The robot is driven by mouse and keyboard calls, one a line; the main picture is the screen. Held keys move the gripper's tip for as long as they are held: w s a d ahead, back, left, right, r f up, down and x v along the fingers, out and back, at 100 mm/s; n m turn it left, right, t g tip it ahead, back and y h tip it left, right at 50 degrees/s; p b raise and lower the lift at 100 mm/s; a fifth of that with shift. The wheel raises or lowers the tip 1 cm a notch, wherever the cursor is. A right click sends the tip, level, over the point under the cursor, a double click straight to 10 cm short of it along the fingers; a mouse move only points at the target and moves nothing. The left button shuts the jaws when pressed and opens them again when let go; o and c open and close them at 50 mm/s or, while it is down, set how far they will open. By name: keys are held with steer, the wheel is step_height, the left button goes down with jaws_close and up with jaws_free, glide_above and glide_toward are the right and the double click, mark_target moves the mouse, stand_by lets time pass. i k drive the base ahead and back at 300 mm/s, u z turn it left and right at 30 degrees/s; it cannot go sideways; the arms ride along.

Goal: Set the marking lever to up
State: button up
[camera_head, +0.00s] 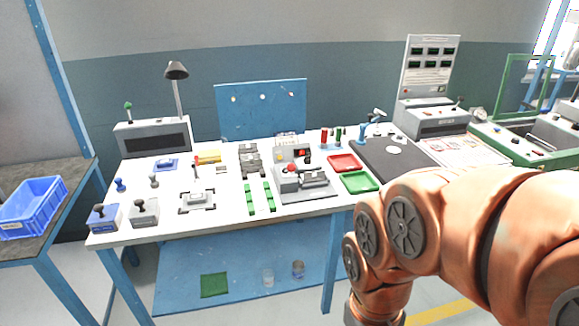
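No label readable here tells me which lever is the marking lever. A lever with a green knob (127,106) stands upright on a grey box with a dark window (155,142) at the back left of the bench. A small lever (459,101) is on the grey console (432,120) at the back right, and its position is too small to read. My orange arm fills the lower right, well in front of these levers. My gripper is outside the picture.
The white bench (225,224) holds stamps, green strips (250,199), a grey fixture (306,184), red (344,163) and green trays (359,181), and a dark mat (392,172). A lamp (177,72) rises behind. A blue crate (33,207) is on the left table.

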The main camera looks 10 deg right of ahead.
mark_target(291, 168)
steer(key=z, duration=0.05)
steer(key=k, duration=0.5)
steer(key=u, duration=1.1)
steer(key=i, duration=1.15)
steer(key=z, duration=0.4)
